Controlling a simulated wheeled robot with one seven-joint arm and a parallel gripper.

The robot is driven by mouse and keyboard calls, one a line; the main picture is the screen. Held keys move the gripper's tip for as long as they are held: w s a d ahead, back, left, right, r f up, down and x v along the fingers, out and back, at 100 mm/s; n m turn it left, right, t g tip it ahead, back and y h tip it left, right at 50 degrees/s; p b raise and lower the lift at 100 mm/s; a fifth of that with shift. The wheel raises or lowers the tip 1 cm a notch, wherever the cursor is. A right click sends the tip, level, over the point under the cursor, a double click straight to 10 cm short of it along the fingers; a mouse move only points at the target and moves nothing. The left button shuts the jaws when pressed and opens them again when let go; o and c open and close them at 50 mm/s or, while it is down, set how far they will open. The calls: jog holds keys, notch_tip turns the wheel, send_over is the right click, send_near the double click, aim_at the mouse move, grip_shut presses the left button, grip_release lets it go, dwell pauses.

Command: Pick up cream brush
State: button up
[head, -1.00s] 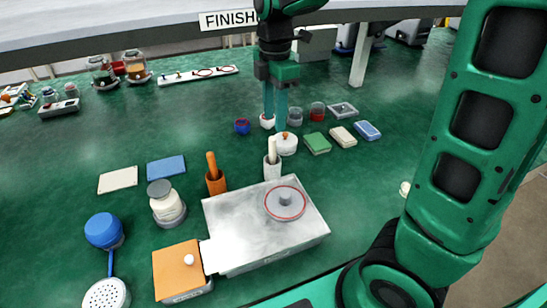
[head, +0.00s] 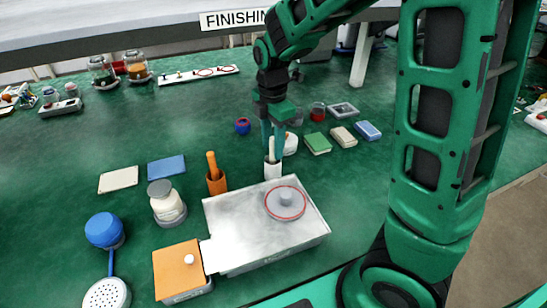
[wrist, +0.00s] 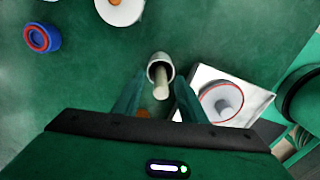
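The cream brush (head: 271,152) stands upright in a white cup (head: 273,170) behind the metal box. In the wrist view the cream brush (wrist: 161,84) shows from above, its end pointing toward the camera, in the white cup (wrist: 160,61). My gripper (head: 273,147) is above the cup, pointing down, with its two fingers apart on either side of the brush. The fingers also show open in the wrist view (wrist: 160,88), with a gap between each finger and the brush. The lower part of the brush is hidden in the cup.
An orange brush in an orange cup (head: 216,184) stands to the left. The metal box (head: 240,225) with a red-ringed round lid (head: 286,204) is close in front. A white round pot (head: 291,144) stands just behind.

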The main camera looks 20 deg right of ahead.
jog(key=shift+f, duration=0.4)
jog(key=shift+c, duration=0.3)
grip_shut()
